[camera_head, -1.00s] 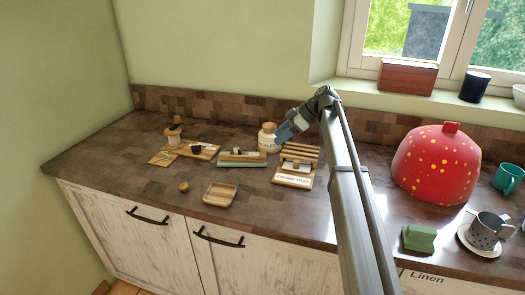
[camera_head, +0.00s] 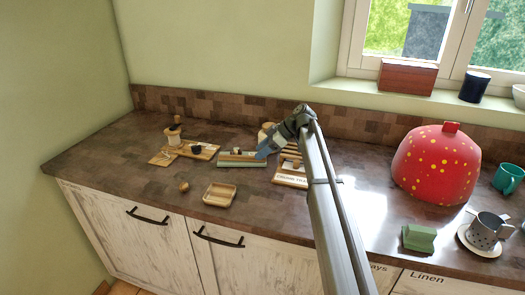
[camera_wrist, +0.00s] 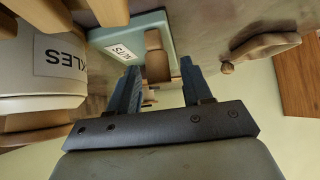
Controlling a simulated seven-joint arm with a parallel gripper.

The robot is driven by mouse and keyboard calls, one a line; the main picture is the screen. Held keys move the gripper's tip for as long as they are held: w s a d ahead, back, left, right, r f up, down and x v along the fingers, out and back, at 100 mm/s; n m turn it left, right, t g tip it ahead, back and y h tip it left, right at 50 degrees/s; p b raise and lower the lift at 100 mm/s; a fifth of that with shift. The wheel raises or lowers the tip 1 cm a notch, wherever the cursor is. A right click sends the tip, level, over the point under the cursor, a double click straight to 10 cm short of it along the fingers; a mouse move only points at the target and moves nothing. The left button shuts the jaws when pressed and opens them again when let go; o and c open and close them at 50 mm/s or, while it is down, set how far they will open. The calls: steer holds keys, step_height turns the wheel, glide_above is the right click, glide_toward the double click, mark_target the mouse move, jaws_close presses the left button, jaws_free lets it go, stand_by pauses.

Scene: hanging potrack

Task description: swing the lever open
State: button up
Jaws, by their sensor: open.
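A low pale green-blue device (camera_head: 242,163) with a wooden part on top sits on the counter, left of the slatted crumb tray. In the wrist view its light blue body (camera_wrist: 175,28) carries a label that seems to read NUTS. A rounded wooden piece (camera_wrist: 155,58), which may be the lever, stands at its edge. My gripper (camera_head: 263,154) is at the right end of this device. In the wrist view my gripper (camera_wrist: 158,72) is open, with the wooden piece in line between its blue fingers. I cannot tell whether they touch it.
A labelled jar (camera_wrist: 55,62) is close on the left in the wrist view. The slatted crumb tray (camera_head: 290,180) stands right of the device. A wooden dish (camera_head: 220,194) and a board with small parts (camera_head: 205,154) are nearby.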

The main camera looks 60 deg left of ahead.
steer(key=shift+c, duration=0.3)
jaws_close()
stand_by(0.3)
steer(key=s+d+m+t+y, duration=0.1)
steer(key=s+d+m, duration=0.1)
steer(key=s+d+m+t+y, duration=0.1)
steer(key=s+d+m+y, duration=0.1)
steer(key=s+d+m, duration=0.1)
steer(key=shift+s+d+t, duration=0.15)
steer(key=shift+d+t, duration=0.05)
steer(key=shift+t, duration=0.2)
steer(key=shift+s+d+m+t+y, duration=0.25)
steer(key=shift+s+m+t, duration=0.15)
steer(key=shift+s+m, duration=0.2)
steer(key=shift+s+d+m+t+y, duration=0.15)
steer(key=shift+s+d+m+t, duration=0.1)
steer(key=shift+s+m+t, duration=0.25)
steer(key=shift+s, duration=0.1)
steer(key=shift+o, duration=0.3)
jaws_free()
